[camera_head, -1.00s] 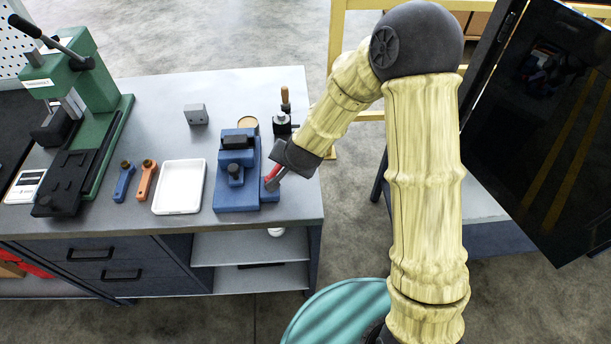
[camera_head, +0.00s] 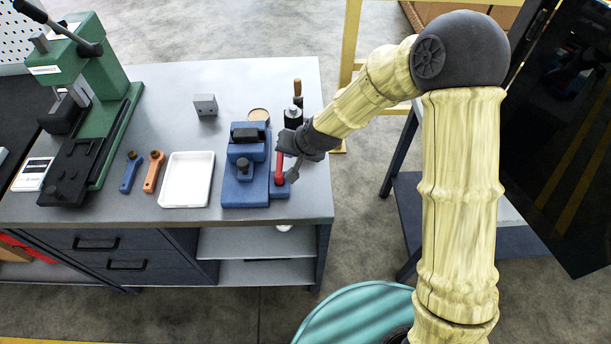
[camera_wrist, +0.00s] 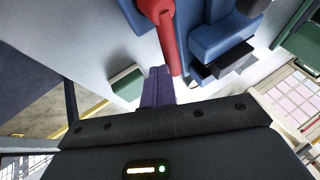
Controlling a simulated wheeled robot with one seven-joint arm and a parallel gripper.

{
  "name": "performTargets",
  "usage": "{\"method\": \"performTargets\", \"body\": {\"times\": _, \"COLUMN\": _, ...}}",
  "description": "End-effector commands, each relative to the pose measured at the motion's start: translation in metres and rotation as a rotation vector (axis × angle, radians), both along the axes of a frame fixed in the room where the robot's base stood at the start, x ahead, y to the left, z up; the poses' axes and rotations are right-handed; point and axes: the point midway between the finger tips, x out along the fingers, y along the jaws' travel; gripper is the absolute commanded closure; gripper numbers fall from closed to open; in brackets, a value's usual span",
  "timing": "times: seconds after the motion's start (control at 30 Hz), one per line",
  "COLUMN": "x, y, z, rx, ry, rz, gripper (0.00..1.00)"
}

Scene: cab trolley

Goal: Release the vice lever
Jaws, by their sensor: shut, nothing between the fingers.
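The blue vice (camera_head: 240,190) stands near the right end of the grey bench. Its red lever (camera_head: 279,168) lies along the vice's right side, with its pivot end on a small blue block at the front. My gripper (camera_head: 293,176) is shut and empty, just right of the lever, fingers pointing down toward the bench. In the wrist view the red lever (camera_wrist: 166,40) passes close to the closed fingers (camera_wrist: 158,85), and the blue vice (camera_wrist: 215,42) is beyond it. I cannot tell whether fingers and lever touch.
A white tray (camera_head: 187,180) lies left of the vice, then orange (camera_head: 154,172) and blue (camera_head: 131,172) tools and a green press (camera_head: 100,120). A black, wooden-handled object (camera_head: 293,115) stands behind my gripper. The bench's right edge is close by.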

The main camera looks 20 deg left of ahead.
Motion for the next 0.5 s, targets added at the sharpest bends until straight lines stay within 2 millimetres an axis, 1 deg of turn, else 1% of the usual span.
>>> {"method": "performTargets", "body": {"times": 0.27, "x": -0.001, "y": 0.0069, "z": -0.0001, "rx": 0.0, "ry": 0.001, "rz": 0.004, "gripper": 1.0}}
{"method": "performTargets", "body": {"times": 0.5, "x": -0.0006, "y": 0.0064, "z": 0.0, "rx": 0.001, "ry": 0.0, "rz": 0.003, "gripper": 1.0}}
